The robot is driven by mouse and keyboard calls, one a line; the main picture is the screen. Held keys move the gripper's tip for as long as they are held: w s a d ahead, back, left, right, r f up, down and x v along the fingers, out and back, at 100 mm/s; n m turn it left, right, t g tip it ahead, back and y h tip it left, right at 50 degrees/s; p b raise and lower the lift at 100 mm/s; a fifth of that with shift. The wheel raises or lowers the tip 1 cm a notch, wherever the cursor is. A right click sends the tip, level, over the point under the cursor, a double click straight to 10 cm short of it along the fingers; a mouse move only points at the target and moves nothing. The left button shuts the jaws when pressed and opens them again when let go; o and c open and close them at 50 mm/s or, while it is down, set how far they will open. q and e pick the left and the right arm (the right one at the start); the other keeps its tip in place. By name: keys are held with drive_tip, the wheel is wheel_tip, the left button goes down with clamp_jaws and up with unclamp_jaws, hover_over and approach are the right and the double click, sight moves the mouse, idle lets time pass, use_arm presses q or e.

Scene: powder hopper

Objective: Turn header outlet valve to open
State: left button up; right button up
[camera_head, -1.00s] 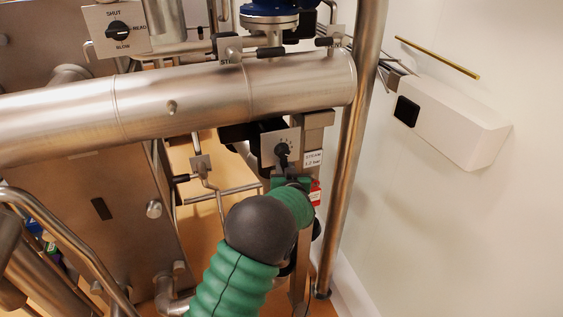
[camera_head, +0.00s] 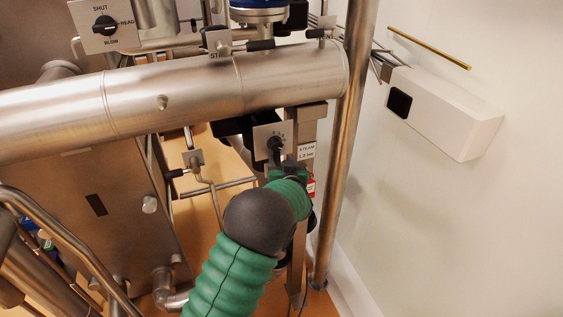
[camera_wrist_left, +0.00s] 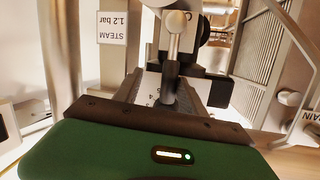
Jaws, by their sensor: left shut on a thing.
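My left gripper (camera_head: 288,172) is at the lower edge of this plate, mostly hidden by my green-sleeved arm. In the left wrist view, a metal handle with a rounded end (camera_wrist_left: 174,22) stands up between my left gripper's dark fingers (camera_wrist_left: 172,88), which are shut on it. Number marks show behind the fingers. The steam label (camera_wrist_left: 112,30) appears upside down there. I cannot tell which valve is the header outlet. My right gripper is not in view.
The large steel pipe (camera_head: 170,98) crosses above my arm. A vertical steel pipe (camera_head: 342,160) stands to the right, near a white wall box (camera_head: 450,115). A selector plate (camera_head: 105,26) marked SHUT and BLOW is at the upper left.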

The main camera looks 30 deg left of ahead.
use_arm(q)
drive_tip(key=shift+s+a+r, duration=0.1)
drive_tip(key=shift+a, duration=0.1)
drive_tip(key=b+v, duration=0.4)
drive_tip(key=v, duration=1.2)
drive_tip(key=shift+s+d+b, duration=0.25)
drive_tip(key=shift+d+b, duration=0.05)
drive_tip(key=shift+b, duration=0.1)
drive_tip(key=shift+a, duration=0.1)
